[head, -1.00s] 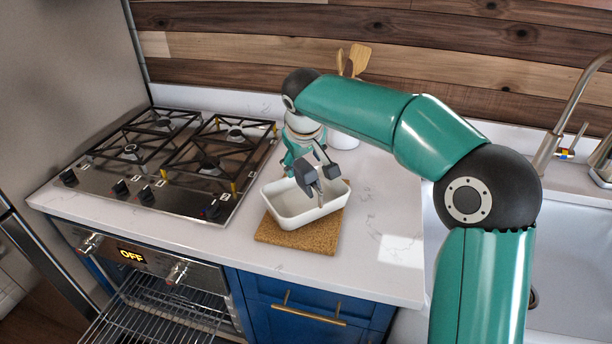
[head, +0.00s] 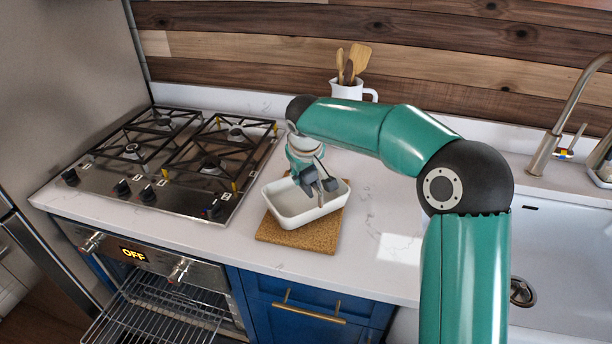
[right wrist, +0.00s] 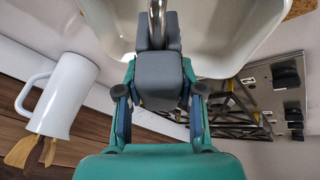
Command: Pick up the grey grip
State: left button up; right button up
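The grey grip (right wrist: 157,22) is a slim, shiny metal-grey bar. It also shows in the head view (head: 320,194) as a thin upright piece over the white dish. My right gripper (head: 320,184) points down into the dish, its grey finger pads closed on either side of the bar. In the right wrist view my right gripper (right wrist: 158,55) has the bar between its pads, and the near finger hides part of it. I cannot tell whether the bar touches the dish floor. My left gripper is not in view.
The white dish (head: 287,217) stands on a cork mat (head: 290,240) on the pale counter. A gas hob (head: 165,200) is to the left, a sink (head: 560,250) to the right. A white jug (head: 345,90) of wooden utensils stands behind. The counter right of the mat is clear.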

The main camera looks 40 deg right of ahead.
jog(key=c, duration=0.5)
jog(key=shift+r, duration=0.15)
